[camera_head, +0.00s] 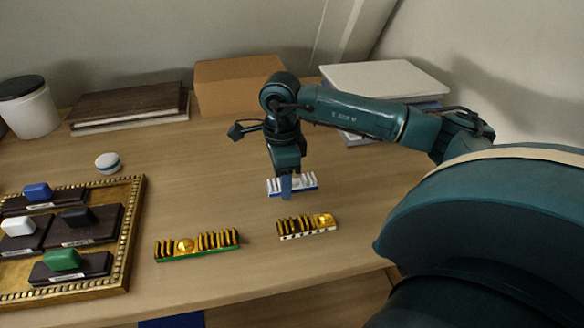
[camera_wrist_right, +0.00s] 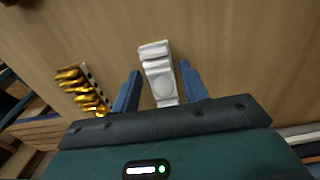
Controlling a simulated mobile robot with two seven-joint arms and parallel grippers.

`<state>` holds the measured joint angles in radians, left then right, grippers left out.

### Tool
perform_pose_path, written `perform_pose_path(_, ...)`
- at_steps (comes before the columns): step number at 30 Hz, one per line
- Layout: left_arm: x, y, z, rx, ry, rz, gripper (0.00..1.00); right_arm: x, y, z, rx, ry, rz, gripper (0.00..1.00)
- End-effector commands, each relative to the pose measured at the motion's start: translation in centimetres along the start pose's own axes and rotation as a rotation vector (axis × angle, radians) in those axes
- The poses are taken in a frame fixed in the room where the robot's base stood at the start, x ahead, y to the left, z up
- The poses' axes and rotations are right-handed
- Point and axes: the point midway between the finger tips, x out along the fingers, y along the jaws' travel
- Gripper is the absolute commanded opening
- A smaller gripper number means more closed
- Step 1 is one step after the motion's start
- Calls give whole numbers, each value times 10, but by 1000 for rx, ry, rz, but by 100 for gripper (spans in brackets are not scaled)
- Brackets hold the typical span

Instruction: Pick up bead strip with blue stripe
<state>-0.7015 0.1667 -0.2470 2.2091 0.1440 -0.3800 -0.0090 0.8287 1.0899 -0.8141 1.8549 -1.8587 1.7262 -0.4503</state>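The bead strip with blue stripe (camera_head: 306,183) is a short white strip with a blue edge, lying on the table beneath my right gripper (camera_head: 286,188). In the right wrist view the strip (camera_wrist_right: 157,62) shows as a white ridged piece with a round bead. In that view my right gripper (camera_wrist_right: 160,88) is open, with one blue finger on each side of the strip and gaps visible between. In the head view the gripper hides part of the strip. My left gripper is in neither view.
A gold strip with a green edge (camera_head: 198,246) and a gold strip with a black-and-white edge (camera_head: 307,227) lie nearer the front. A gilt-framed tray (camera_head: 133,215) with dark blocks is at left. A cardboard box (camera_head: 235,84) and white bin (camera_head: 30,110) stand behind.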

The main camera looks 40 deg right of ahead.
Motion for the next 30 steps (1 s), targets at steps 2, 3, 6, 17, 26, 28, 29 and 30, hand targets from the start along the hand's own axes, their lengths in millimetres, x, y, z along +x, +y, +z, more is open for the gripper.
perform_pose_path(2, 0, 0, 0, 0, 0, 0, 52, 0, 0, 0, 0, 0, 0, 38)
perform_pose_path(3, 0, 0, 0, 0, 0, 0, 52, 0, 0, 0, 0, 0, 0, 34)
perform_pose_path(6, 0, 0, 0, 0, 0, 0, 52, 0, 0, 0, 0, 0, 0, 26)
perform_pose_path(17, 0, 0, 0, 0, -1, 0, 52, -1, 0, 0, 0, -1, -1, 6)
perform_pose_path(26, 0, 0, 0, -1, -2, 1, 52, -26, -1, 0, 0, -3, -4, 6)
perform_pose_path(28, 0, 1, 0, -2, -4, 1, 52, -41, -1, 1, 0, -4, -5, 6)
perform_pose_path(29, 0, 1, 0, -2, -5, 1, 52, -48, -1, 1, 0, -4, -5, 6)
perform_pose_path(30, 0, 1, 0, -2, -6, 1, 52, -56, -1, 1, 0, -3, -5, 6)
